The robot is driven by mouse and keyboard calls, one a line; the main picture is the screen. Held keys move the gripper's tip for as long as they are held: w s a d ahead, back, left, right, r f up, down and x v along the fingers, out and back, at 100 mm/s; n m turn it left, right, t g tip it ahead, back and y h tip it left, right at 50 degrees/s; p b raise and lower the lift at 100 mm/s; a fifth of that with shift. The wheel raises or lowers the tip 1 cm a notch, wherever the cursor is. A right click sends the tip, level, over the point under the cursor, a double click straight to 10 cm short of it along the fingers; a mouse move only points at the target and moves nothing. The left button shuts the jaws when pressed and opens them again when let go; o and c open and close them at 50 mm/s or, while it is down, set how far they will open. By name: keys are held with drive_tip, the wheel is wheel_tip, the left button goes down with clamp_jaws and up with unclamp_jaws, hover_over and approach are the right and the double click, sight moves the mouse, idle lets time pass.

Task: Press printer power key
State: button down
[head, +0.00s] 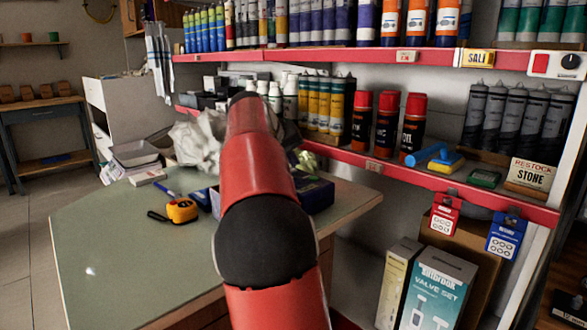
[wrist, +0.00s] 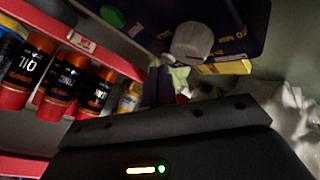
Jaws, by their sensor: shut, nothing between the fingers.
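A dark blue box-like device (wrist: 215,14) fills the top of the wrist view. It bears a round pale knob (wrist: 192,41), a green round spot (wrist: 113,17) and a yellow label; I cannot tell for sure that it is the printer or which part is its power key. A dark blue box (head: 317,194) also shows on the bench in the head view, partly behind my arm. My gripper (wrist: 166,72) is shut and empty, pointing toward the device in the wrist view; contact cannot be told. In the head view my red arm hides it.
The green bench top (head: 120,240) carries a yellow tape measure (head: 182,211), a blue pen and crumpled paper (head: 197,143). Red-edged shelves hold spray cans (head: 387,125) and cartridges. A white box with a red key and black knob (head: 558,64) is at upper right. The front-left bench is clear.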

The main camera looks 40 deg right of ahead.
drive_tip(key=shift+r, duration=0.4)
wheel_tip(320, 180, up, 6)
drive_tip(key=p, duration=0.6)
idle(0.5)
